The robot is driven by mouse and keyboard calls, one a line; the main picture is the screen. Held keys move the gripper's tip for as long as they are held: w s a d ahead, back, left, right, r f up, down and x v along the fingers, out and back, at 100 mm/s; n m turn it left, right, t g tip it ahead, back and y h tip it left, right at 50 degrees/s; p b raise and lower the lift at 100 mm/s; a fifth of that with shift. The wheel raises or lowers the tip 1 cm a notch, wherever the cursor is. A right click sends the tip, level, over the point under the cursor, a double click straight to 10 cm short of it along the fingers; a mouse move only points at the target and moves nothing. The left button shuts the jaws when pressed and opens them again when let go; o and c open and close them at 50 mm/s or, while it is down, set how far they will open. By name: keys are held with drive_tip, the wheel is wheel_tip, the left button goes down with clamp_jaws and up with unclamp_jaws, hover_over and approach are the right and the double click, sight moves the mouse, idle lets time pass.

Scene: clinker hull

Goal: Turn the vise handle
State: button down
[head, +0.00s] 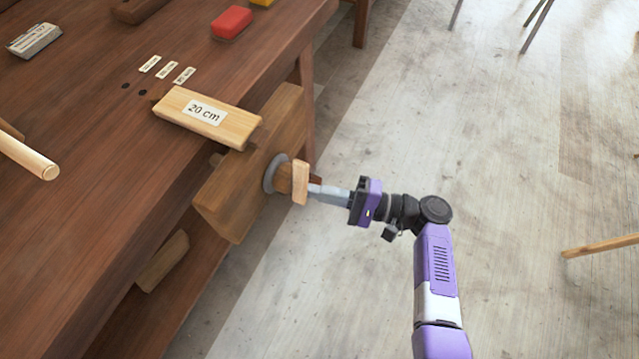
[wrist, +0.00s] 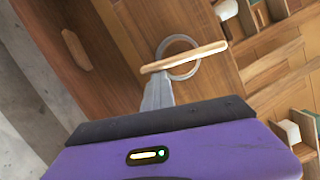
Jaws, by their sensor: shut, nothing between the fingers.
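The vise is fixed to the side of the workbench, with a broad wooden jaw (head: 222,205) and a grey round collar (head: 271,174). The vise handle (head: 300,183) is a light wooden bar in front of the collar. In the wrist view the handle (wrist: 190,56) lies nearly level, tilted slightly up to the right, across the grey ring. My gripper (head: 314,190) is shut and empty, its grey fingers pointing at the handle. In the wrist view its fingertips (wrist: 158,82) end just below the handle's left part. I cannot tell whether they touch it.
A board marked "20 cm" (head: 207,115) lies on the workbench (head: 95,120) edge above the vise. A red block (head: 231,21), a grey block (head: 34,39) and a light wooden rod (head: 28,155) are also on the bench. The floor (head: 520,150) around my arm is clear.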

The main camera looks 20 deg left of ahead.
drive_tip(key=s+m+t+p, duration=0.1)
drive_tip(key=m+p, duration=0.1)
drive_tip(key=m, duration=0.3)
drive_tip(key=s+r+m+t+y+p, duration=0.1)
drive_tip(key=s+m+p, duration=0.1)
drive_tip(key=m, duration=0.3)
drive_tip(key=s+r+m+t+y+p, duration=0.1)
drive_tip(key=s+m+p, duration=0.1)
drive_tip(key=m+p, duration=0.2)
drive_tip(key=shift+a+m+t, duration=0.1)
drive_tip(key=shift+m+t, duration=0.2)
drive_tip(key=shift+m, duration=0.4)
drive_tip(key=shift+s, duration=0.1)
